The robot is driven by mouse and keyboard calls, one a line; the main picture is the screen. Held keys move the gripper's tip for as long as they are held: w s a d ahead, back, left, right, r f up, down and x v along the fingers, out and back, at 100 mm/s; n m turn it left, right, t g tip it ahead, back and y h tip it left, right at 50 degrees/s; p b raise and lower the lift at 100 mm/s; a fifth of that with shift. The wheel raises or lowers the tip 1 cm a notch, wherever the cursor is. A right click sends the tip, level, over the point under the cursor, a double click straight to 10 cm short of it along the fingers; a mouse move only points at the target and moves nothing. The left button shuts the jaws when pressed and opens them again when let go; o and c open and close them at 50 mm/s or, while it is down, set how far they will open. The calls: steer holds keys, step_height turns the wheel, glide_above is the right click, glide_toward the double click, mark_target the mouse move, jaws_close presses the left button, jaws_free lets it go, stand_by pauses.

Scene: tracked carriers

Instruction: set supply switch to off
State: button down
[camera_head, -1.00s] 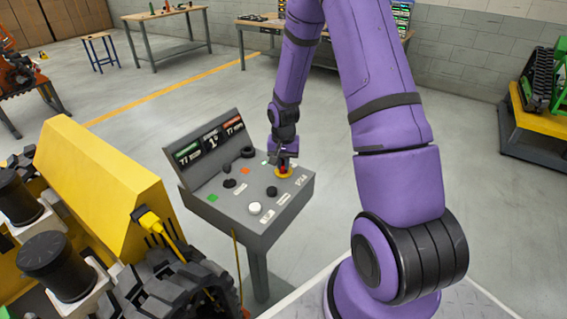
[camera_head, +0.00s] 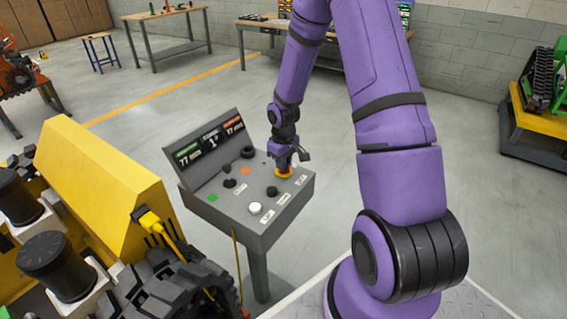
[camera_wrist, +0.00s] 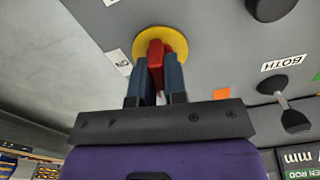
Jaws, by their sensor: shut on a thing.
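The supply switch appears to be the red handle (camera_wrist: 156,48) on a round yellow plate (camera_wrist: 183,38) in the wrist view. The yellow plate also shows in the head view (camera_head: 284,176), at the right part of the grey sloped console (camera_head: 236,217). My gripper (camera_wrist: 157,62) is shut on the red handle, one blue-grey finger on each side. In the head view my gripper (camera_head: 288,160) is above the yellow plate and hides most of the handle. The label beside the plate is only partly legible.
The console also carries black knobs (camera_head: 272,191), a white button (camera_head: 255,208), a green square (camera_head: 213,197), an orange square (camera_head: 246,170) and a raised display (camera_head: 210,146). A lever labelled BOTH (camera_wrist: 292,118) is to the right in the wrist view. A yellow tracked machine (camera_head: 100,170) stands close left.

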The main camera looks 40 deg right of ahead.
steer(key=shift+n, duration=0.9)
steer(key=c, duration=1.2)
jaws_free()
steer(key=shift+o, duration=0.2)
steer(key=shift+r, duration=0.15)
step_height(320, 180, up, 11)
steer(key=shift+f, duration=0.2)
